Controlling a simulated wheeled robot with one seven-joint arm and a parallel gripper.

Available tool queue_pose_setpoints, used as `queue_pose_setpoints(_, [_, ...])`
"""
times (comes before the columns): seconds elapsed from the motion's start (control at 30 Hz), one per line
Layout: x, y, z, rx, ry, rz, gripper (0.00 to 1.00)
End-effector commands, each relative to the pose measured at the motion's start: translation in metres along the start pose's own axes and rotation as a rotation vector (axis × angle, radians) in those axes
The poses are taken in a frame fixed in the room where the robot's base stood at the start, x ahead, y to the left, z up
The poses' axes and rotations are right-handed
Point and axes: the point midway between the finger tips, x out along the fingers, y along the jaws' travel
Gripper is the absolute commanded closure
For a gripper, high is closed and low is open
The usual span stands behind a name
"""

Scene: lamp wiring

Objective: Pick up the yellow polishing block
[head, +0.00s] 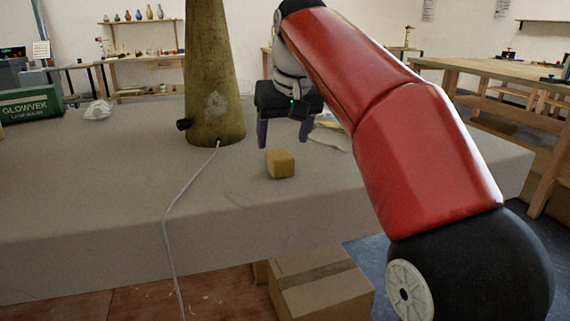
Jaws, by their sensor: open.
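The yellow polishing block (280,164) is a small yellow-brown cube resting on the grey-covered table (90,195), a little right of the lamp base. My gripper (290,142) is open, pointing down just behind the block, with its two purple fingers apart. The left finger's tip is close behind the block in the picture; I cannot tell the exact gap. Nothing shows between the fingers except table and background. My red arm hides part of the table to the right.
A tall brownish lamp base (213,75) stands left of the gripper, with a black knob and a grey cord (170,220) running over the table's front edge. A pale item (328,138) lies right of the gripper. A green box (30,104) and crumpled white bag (98,110) are at left.

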Motion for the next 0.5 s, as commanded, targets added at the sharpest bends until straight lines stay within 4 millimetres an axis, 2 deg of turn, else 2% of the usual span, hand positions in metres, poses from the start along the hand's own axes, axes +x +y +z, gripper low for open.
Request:
queue_pose_setpoints(0.3, [0.046, -0.003, 0.009, 0.0, -0.002, 0.0, 0.34])
queue_pose_setpoints(0.5, [0.058, -0.003, 0.008, 0.0, 0.0, 0.0, 0.34])
